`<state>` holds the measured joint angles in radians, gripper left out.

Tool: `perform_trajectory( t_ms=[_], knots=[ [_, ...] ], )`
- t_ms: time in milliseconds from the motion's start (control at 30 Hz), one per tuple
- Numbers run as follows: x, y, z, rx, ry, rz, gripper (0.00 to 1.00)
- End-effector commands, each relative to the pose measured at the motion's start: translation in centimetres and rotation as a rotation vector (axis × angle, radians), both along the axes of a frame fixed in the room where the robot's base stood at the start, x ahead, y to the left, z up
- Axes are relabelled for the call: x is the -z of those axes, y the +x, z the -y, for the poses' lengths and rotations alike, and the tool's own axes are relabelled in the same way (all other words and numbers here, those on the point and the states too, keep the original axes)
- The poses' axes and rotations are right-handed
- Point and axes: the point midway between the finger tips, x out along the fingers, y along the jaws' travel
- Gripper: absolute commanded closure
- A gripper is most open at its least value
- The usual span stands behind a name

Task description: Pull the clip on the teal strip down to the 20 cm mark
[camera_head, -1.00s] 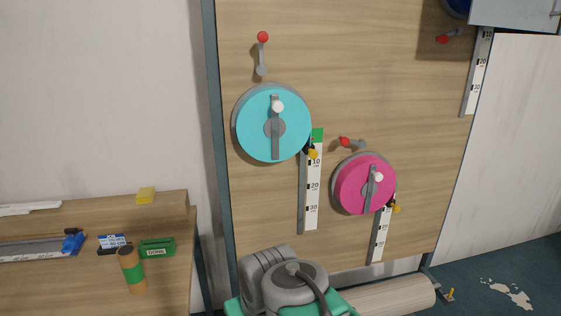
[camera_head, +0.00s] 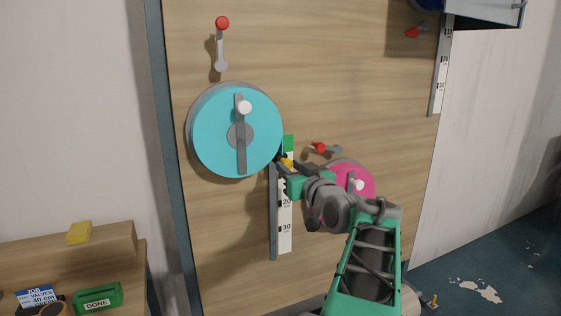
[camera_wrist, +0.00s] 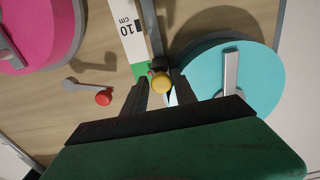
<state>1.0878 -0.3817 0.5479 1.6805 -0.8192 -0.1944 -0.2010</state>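The teal reel (camera_head: 215,145) is on the upright wooden board, with a grey bar and white knob on its face. Its scale (camera_head: 286,240), with a green top, hangs at its lower right beside a narrow grey rail. The clip (camera_head: 288,162) with a yellow knob is near the scale's top; in the wrist view the yellow knob (camera_wrist: 161,83) is close to the green end. My gripper (camera_head: 284,169) reaches the clip from the lower right. In the wrist view my gripper (camera_wrist: 160,82) is open, its fingers on either side of the knob with gaps visible.
A pink reel (camera_head: 354,178) is partly hidden behind my arm. Red-knobbed levers stand above the teal reel (camera_head: 221,45) and near the pink one (camera_head: 328,149). A bench (camera_head: 110,240) with a green DONE box (camera_head: 98,298) is at lower left.

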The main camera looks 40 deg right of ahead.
Motion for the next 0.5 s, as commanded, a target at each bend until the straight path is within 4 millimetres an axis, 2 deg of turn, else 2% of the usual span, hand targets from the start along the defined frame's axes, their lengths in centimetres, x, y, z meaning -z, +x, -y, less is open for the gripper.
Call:
perform_trajectory(
  t_ms=[100,200,300,500],
  knots=[
    [-0.2,2.4,0.5,-0.004,0.003,-0.003,0.67],
    [-0.2,3.7,0.9,-0.003,0.003,-0.002,0.67],
    [0.0,4.4,1.1,-0.003,0.002,-0.003,0.67],
    [0.1,4.4,1.1,-0.002,0.002,-0.003,0.67]
  ],
)
